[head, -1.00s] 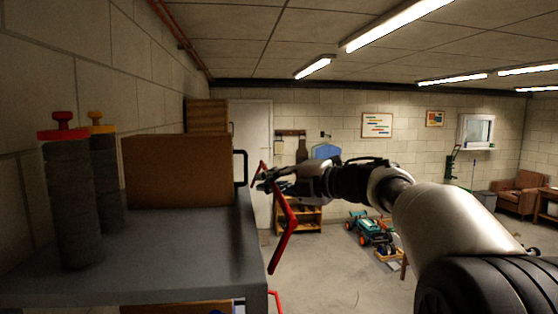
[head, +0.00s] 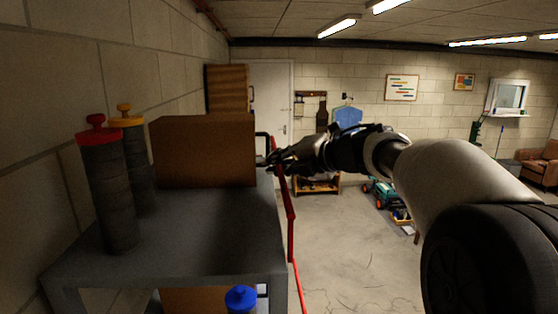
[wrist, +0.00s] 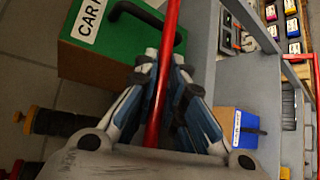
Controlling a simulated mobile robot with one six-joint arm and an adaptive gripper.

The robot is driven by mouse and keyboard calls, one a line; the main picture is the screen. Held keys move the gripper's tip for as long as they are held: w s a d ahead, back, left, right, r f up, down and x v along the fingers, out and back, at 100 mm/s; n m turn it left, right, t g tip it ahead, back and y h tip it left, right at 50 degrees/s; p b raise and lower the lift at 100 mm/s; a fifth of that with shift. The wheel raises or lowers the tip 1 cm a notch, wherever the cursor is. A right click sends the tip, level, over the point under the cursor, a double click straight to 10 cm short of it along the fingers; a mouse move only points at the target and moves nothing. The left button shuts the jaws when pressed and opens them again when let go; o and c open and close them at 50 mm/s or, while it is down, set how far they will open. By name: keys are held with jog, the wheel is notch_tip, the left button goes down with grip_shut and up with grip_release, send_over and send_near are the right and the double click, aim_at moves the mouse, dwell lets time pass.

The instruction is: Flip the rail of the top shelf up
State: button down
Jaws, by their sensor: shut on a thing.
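The red rail (head: 291,240) runs along the right edge of the grey top shelf (head: 220,225) in the head view, with a bend partway along. My gripper (head: 268,161) is at the far end of the rail, beside the shelf's far right corner. In the wrist view the red rail (wrist: 165,75) passes between the two fingers of my gripper (wrist: 163,65), which are shut on it. The fingers hide part of the rail in the head view.
The wrist view shows a green case (wrist: 115,40) and a blue box (wrist: 235,125). Open floor (head: 350,250) lies to the right.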

jog(key=shift+r, duration=0.1)
jog(key=c, duration=1.7)
grip_release()
jog(key=shift+a, duration=0.1)
jog(key=shift+o, duration=0.2)
jog(key=v, duration=1.2)
